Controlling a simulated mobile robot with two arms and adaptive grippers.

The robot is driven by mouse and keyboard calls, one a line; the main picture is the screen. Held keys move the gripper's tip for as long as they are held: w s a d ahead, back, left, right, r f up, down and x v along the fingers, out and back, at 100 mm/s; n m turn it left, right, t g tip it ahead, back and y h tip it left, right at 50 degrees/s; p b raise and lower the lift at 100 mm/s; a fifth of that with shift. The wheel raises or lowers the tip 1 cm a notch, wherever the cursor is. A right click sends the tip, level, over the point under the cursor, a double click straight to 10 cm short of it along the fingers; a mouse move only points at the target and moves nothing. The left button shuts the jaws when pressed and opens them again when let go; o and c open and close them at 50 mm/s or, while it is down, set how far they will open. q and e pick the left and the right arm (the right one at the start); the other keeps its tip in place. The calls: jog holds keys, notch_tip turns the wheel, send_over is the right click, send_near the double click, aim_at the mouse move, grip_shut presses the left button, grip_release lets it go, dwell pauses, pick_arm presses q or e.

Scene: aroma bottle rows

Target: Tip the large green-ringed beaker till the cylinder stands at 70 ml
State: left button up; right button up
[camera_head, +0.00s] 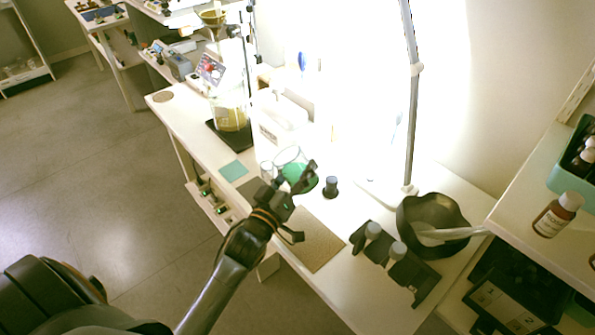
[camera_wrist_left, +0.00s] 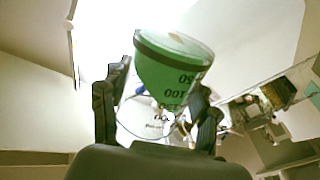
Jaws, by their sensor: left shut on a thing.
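The large beaker (camera_head: 300,178), clear glass with green in it, is at my left gripper (camera_head: 302,194) over the work table. In the left wrist view the beaker (camera_wrist_left: 172,72) is between the two fingers, its printed numbers upside down and its axis tilted. My left gripper is shut on it. A small clear glass vessel (camera_head: 266,170), perhaps the cylinder, stands just left of the beaker; its scale and level are too small to read. The green ring cannot be told apart from the green contents. My right gripper is not in view.
A dark-capped bottle (camera_head: 331,187) stands right of the beaker. A brown mat (camera_head: 318,250) lies in front, a green square (camera_head: 233,171) to the left. A black rack with bottles (camera_head: 392,262) and a dark bowl (camera_head: 432,212) with a pestle are at right. A stand pole (camera_head: 412,120) rises behind.

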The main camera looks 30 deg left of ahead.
aim_at(293, 161)
pick_arm(q)
jog(key=shift+a+r, duration=0.1)
jog(key=shift+r, duration=0.4)
jog(key=shift+a+r+n+p, duration=0.2)
jog(key=shift+r+n+p, duration=0.4)
jog(key=shift+r, duration=0.1)
jog(key=shift+a+r+n+b, duration=0.15)
jog(key=shift+r+n+b, duration=0.3)
jog(key=shift+n, duration=0.35)
jog(key=shift+f+n+y+b, duration=0.4)
jog(key=shift+n+b, duration=0.6)
jog(key=shift+b, duration=0.05)
dwell(0.4)
jog(key=shift+n, duration=0.3)
jog(key=shift+r+p, duration=0.1)
jog(key=shift+p, duration=0.5)
jog(key=shift+s, duration=0.1)
